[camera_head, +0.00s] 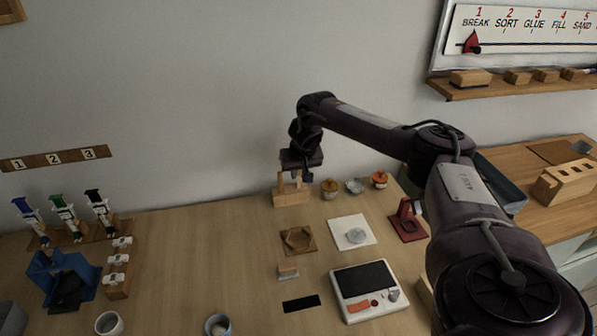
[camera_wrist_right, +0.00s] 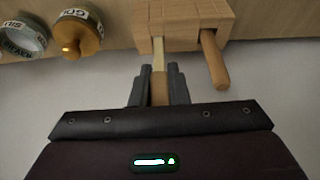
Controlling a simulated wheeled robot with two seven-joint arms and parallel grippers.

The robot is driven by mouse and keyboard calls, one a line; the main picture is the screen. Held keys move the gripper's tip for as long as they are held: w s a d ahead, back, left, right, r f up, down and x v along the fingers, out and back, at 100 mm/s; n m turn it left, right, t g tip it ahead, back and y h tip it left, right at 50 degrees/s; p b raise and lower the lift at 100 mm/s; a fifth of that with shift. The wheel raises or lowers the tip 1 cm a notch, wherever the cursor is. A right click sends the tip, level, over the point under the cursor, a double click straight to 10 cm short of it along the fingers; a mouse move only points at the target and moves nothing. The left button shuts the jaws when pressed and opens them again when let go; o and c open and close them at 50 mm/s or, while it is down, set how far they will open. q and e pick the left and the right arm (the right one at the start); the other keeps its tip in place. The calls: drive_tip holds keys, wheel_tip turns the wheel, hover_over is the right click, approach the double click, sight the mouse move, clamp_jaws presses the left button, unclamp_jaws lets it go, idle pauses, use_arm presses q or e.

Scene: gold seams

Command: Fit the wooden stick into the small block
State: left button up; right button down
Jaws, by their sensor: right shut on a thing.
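A light wooden block (camera_head: 291,198) stands near the back of the table by the wall; it also shows at the top of the right wrist view (camera_wrist_right: 185,14). My right gripper (camera_head: 293,178) is just above it, pointing down. In the right wrist view the gripper (camera_wrist_right: 158,80) is shut on a wooden stick (camera_wrist_right: 159,88) with a paler, narrow end. That end reaches the block; whether it is inside a hole or only in front, I cannot tell. A second, round wooden stick (camera_wrist_right: 213,62) stands in the block beside the held one. My left gripper is not in view.
Small round jars, one orange-lidded (camera_head: 379,179), stand right of the block. A hexagonal wooden frame (camera_head: 298,239), a white pad (camera_head: 352,232) and a scale (camera_head: 368,290) lie in front. A red stand (camera_head: 407,220) is at right.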

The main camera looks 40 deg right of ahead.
drive_tip(key=shift+f, duration=0.85)
drive_tip(key=shift+f, duration=0.2)
idle(0.9)
drive_tip(key=c, duration=1.3)
unclamp_jaws()
drive_tip(key=shift+p+v, duration=2.5)
drive_tip(key=shift+p, duration=1)
